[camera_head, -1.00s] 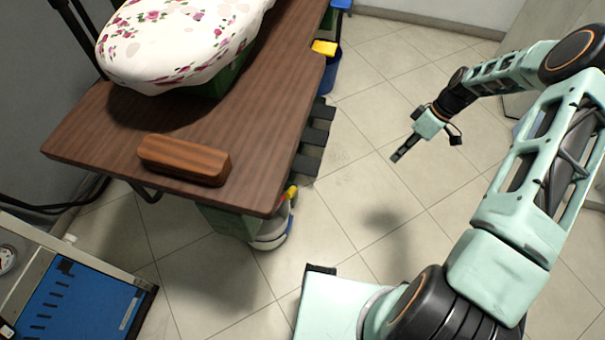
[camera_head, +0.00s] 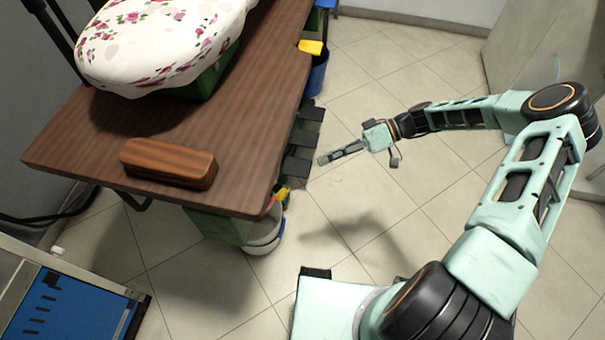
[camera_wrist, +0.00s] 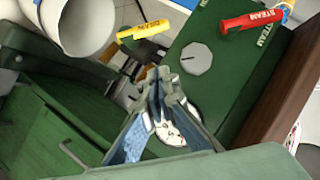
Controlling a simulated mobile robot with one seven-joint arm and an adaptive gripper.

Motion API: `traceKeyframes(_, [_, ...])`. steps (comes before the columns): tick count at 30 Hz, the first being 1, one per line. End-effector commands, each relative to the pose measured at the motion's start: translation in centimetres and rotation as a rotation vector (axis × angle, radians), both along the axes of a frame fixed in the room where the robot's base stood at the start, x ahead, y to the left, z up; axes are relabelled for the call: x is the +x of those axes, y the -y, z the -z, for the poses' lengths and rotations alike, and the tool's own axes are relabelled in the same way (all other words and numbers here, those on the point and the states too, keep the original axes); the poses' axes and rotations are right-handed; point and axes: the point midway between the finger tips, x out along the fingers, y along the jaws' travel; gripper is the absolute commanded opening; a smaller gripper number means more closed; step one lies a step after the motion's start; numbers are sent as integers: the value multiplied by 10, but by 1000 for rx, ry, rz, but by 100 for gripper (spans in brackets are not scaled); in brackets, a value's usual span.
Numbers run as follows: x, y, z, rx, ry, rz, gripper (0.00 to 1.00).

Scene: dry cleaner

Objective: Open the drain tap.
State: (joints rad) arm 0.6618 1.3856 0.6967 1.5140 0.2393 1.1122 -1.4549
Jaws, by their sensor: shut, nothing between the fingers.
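The drain tap has a yellow lever (camera_wrist: 145,30) with dark lettering that reads like DRAIN. It lies at the upper middle of the wrist view, beyond my fingertips and apart from them. In the head view a small yellow piece (camera_head: 282,193) shows under the table's right edge; most of the tap there is hidden by the tabletop. A red lever (camera_wrist: 252,20) marked STEAM sits to the right in the wrist view. My gripper (camera_wrist: 165,78) is shut and empty, pointing at the green machine (camera_wrist: 222,65). In the head view my gripper (camera_head: 322,160) is right of the table, above the floor.
The wooden table (camera_head: 95,120) overhangs the machine. A wooden block (camera_head: 168,163) and a floral-covered ironing form (camera_head: 165,45) stand on it. A white bucket (camera_head: 265,235) is below its front right corner. A white cylinder (camera_wrist: 75,25) is at upper left. Open tiled floor lies right.

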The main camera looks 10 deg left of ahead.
Motion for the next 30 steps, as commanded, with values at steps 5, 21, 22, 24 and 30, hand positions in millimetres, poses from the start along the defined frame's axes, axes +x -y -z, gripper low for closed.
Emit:
traceKeyframes(5, [-10,-24,11,0,-2,-4,0])
traceKeyframes(21, [-52,-90,60,0,-1,0,0])
traceKeyframes(22, [-53,-90,61,-1,0,1,0])
traceKeyframes(24, [-56,-91,64,0,-1,0,0])
traceKeyframes(30, [-58,-92,66,-1,1,1,0])
